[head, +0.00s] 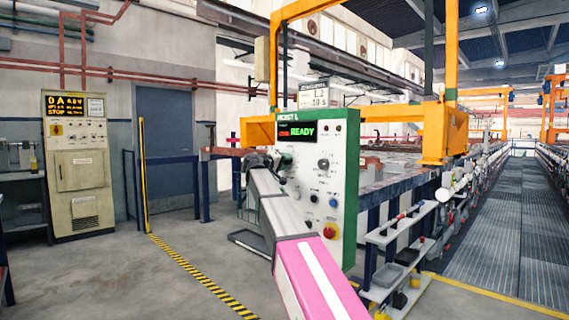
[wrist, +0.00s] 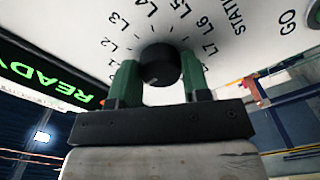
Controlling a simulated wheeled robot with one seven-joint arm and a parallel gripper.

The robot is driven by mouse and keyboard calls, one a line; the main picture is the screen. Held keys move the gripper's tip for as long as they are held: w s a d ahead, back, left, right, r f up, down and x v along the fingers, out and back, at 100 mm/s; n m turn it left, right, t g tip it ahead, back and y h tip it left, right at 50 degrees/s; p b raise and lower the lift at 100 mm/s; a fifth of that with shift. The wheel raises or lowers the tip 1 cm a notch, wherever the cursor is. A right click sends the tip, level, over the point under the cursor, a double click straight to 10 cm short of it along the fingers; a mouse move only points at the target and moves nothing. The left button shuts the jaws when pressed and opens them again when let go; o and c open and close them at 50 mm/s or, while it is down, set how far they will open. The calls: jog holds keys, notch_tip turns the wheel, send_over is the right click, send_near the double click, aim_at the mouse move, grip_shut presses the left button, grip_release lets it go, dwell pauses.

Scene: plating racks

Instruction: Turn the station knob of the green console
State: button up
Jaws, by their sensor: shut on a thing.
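The green console (head: 350,200) stands in the middle of the head view, with a white front panel, green edges and a screen reading READY. In the wrist view the station knob (wrist: 160,63) is round and black, ringed by labels such as L2 to L7. My gripper (wrist: 159,70) has a dark green finger on each side of the knob and is shut on it. I cannot make out where the knob points. In the head view my gripper (head: 277,168) is at the panel's left side, and my arm hides the knob and part of the panel.
An orange gantry (head: 445,130) rises behind the console. Shelves with small items (head: 405,235) stand at its right. The floor (head: 150,270) at front left is clear.

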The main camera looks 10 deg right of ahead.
dwell(0.4)
jog(key=o, duration=0.9)
jog(key=shift+a, duration=0.1)
jog(key=v, duration=1)
jog(key=shift+s+a, duration=0.2)
jog(key=shift+a, duration=0.05)
